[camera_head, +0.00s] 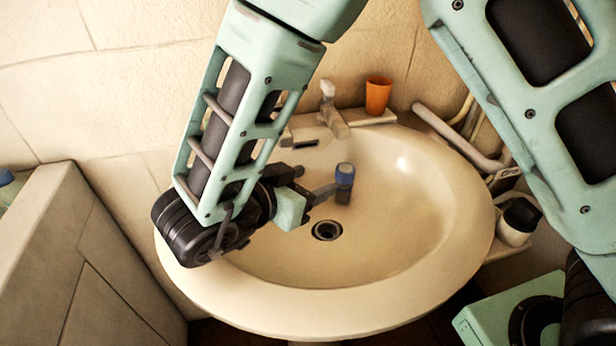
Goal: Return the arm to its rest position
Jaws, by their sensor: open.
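My arm reaches down from the top of the head view, with its mint-green links bent at a dark wrist joint. My gripper (342,186) is over the inside of the cream washbasin (420,275), above and a little right of the drain. Its blue-tipped finger shows clearly; the other finger is mostly hidden. It is open, and no object shows in it. The wrist joint is over the basin's left rim.
A tap (332,108) stands at the back of the basin, and an orange cup (378,95) is on the ledge to its right. A dark-topped white container (517,221) is at the right rim. Pipes (455,138) run along the wall. A low partition (75,260) stands at left.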

